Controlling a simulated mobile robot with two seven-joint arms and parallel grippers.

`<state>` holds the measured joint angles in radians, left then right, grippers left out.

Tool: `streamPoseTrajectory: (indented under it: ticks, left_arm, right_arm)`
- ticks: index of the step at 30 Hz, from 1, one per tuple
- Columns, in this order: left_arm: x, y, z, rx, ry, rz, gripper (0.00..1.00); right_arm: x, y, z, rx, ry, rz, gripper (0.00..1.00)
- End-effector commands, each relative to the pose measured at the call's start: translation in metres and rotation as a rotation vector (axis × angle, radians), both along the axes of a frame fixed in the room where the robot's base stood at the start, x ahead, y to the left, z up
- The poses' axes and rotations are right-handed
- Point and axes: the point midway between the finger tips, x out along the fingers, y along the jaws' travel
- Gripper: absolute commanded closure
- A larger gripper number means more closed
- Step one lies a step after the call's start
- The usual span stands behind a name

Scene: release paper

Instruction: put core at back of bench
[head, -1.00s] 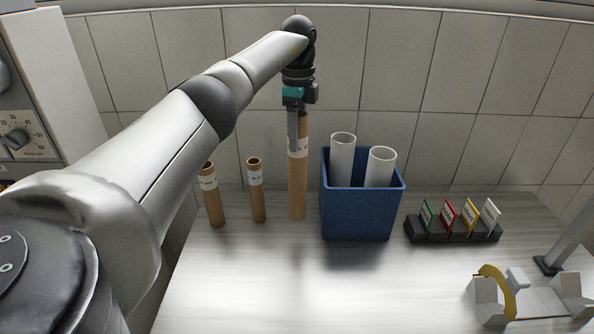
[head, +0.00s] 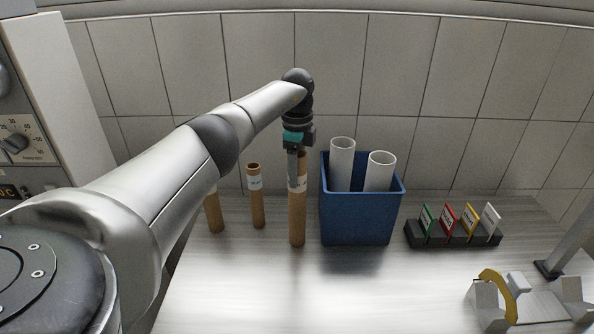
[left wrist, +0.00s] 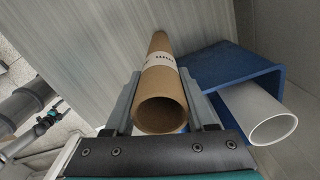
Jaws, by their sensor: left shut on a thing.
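The core, a tall brown cardboard tube (head: 297,222) with a white label, is held upright in my left gripper (head: 295,178). It stands just left of the blue bin, on the bench (head: 300,295) or just above it; I cannot tell if its lower end touches. In the left wrist view, the core (left wrist: 162,90) lies between the two fingers of my left gripper (left wrist: 163,100), its open end towards the camera. My right gripper is not in view.
Two shorter brown tubes (head: 213,212) (head: 257,208) stand left of the core. The blue bin (head: 356,222) holds two white tubes (head: 341,165) (head: 380,172). Right of it are a coloured card rack (head: 453,236) and a yellow-handled dispenser (head: 505,295). The tiled wall (head: 250,60) closes the back. The front middle is clear.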

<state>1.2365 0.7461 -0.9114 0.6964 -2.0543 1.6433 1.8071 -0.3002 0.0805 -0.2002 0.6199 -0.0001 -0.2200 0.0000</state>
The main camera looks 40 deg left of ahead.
Motion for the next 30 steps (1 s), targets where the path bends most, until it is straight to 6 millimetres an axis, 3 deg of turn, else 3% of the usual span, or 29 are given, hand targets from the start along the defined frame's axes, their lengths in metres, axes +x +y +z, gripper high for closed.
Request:
streamPoseTrajectory:
  ticks: [1, 2, 9, 20, 23, 30]
  left_arm:
    - [0.000, 0.000, -0.002, 0.000, 0.001, 0.000, 1.00]
    - [0.000, 0.000, -0.003, 0.000, 0.001, 0.000, 0.43]
    - [0.000, 0.000, -0.002, 0.001, 0.001, -0.001, 0.16]
    - [0.000, 0.000, 0.004, 0.000, 0.000, 0.000, 0.14]
    - [0.001, 0.000, 0.018, 0.001, -0.003, -0.001, 0.14]
    - [0.001, 0.000, 0.071, 0.001, -0.004, 0.000, 0.14]
  right_arm:
    - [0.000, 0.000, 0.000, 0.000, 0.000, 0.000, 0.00]
    - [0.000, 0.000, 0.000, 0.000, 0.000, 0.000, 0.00]
    - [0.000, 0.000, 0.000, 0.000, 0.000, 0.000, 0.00]
    - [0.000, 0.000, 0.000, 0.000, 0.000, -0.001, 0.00]
    - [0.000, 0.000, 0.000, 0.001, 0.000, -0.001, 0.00]
    - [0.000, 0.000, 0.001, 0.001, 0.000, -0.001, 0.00]
